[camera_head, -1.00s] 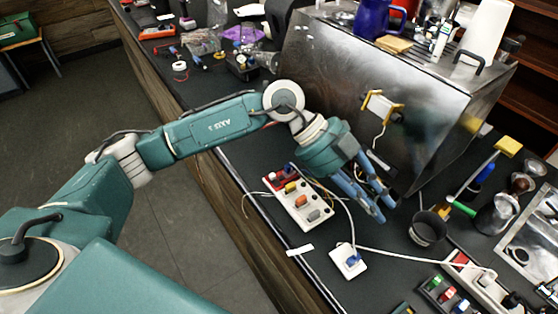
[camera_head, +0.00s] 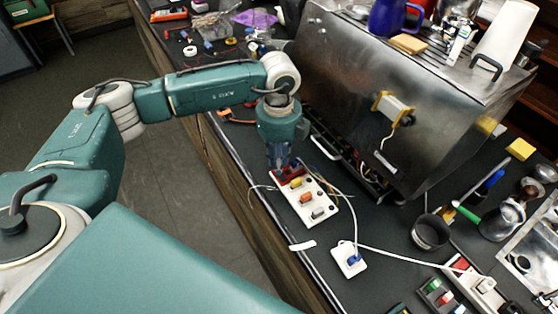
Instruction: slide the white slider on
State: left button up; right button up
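I cannot tell for sure which of these is the white slider. My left gripper (camera_head: 279,164) points down at the red far end of the panel. Its fingers are seen nearly edge-on, so their gap and any contact are unclear. My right gripper is not in view.
A steel brewer (camera_head: 345,75) stands behind the panel with its lower front open. A white cable runs from a white block with a blue plug (camera_head: 348,259) to a power strip (camera_head: 483,287) at the right. A dark cup (camera_head: 430,232) stands between.

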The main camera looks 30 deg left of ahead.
pick_arm(q)
jog(key=shift+f, duration=1.05)
jog(key=shift+c, duration=0.3)
grip_shut()
jog(key=shift+d, duration=0.1)
